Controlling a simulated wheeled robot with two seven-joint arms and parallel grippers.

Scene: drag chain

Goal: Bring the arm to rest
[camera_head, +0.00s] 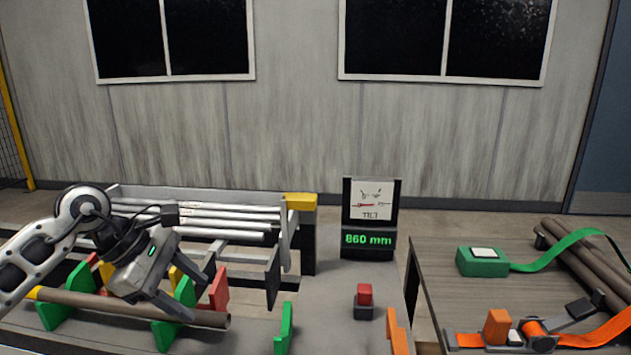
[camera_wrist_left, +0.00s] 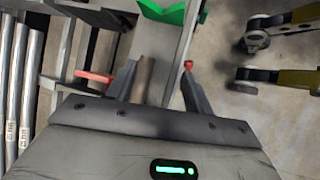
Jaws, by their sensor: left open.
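My left gripper (camera_head: 201,303) is at the lower left of the head view, tilted down over a brown pipe (camera_head: 85,300). The pipe lies across green supports (camera_head: 54,314). In the left wrist view my left gripper (camera_wrist_left: 160,88) has its two fingers spread apart. A short stretch of the brown pipe (camera_wrist_left: 145,75) shows between them, nearer the left finger. I cannot tell whether either finger touches it. My right gripper is in neither view.
Red plates (camera_head: 219,288) and yellow plates stand close beside the gripper. Behind is a rack of pale tubes (camera_head: 225,214). A display (camera_head: 368,240) reads 860 mm. A red button (camera_head: 365,294) stands in front of it. The right table (camera_head: 450,285) holds a green device (camera_head: 482,262) and orange straps.

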